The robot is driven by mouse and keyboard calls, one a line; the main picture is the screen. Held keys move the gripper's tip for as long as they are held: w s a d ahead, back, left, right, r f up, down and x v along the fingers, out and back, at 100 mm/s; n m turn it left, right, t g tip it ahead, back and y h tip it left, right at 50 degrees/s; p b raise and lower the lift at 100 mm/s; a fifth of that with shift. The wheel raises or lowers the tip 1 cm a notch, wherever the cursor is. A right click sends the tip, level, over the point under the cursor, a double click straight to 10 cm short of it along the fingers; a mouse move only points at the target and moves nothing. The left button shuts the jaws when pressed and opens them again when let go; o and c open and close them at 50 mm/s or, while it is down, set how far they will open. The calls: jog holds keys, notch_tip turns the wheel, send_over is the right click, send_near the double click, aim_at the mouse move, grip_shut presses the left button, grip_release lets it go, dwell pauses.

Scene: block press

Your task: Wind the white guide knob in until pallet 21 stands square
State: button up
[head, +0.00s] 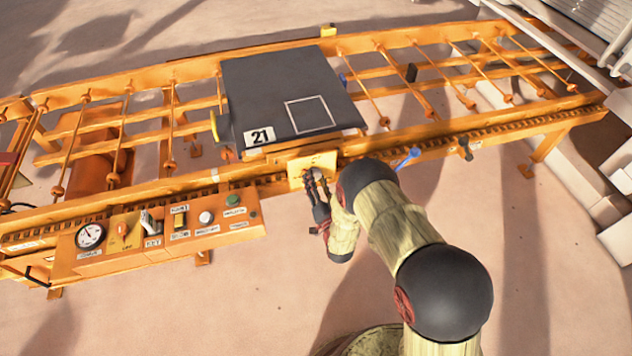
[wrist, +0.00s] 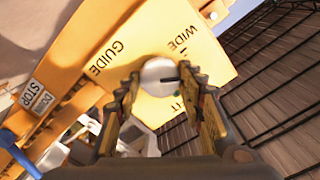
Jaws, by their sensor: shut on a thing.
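Pallet 21 (head: 300,78), a dark grey slab with a "21" label and a white square outline, lies on the orange roller conveyor. The round white guide knob (wrist: 157,77) is on a yellow plate (wrist: 118,32) marked GUIDE and WIDE; a third word is partly hidden. A short dark mark shows at the knob's right side. My gripper (wrist: 163,87) is shut on the knob, one finger on each side. In the head view my gripper (head: 317,178) is at the conveyor's front, below the pallet.
An orange control panel (head: 165,229) with a gauge, switches and buttons is left of my gripper. A blue handle (head: 408,157) and a dark knob (head: 465,148) stick out from the front rail at right.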

dwell(0.3)
jog(key=o, duration=1.2)
jog(key=v, duration=1.2)
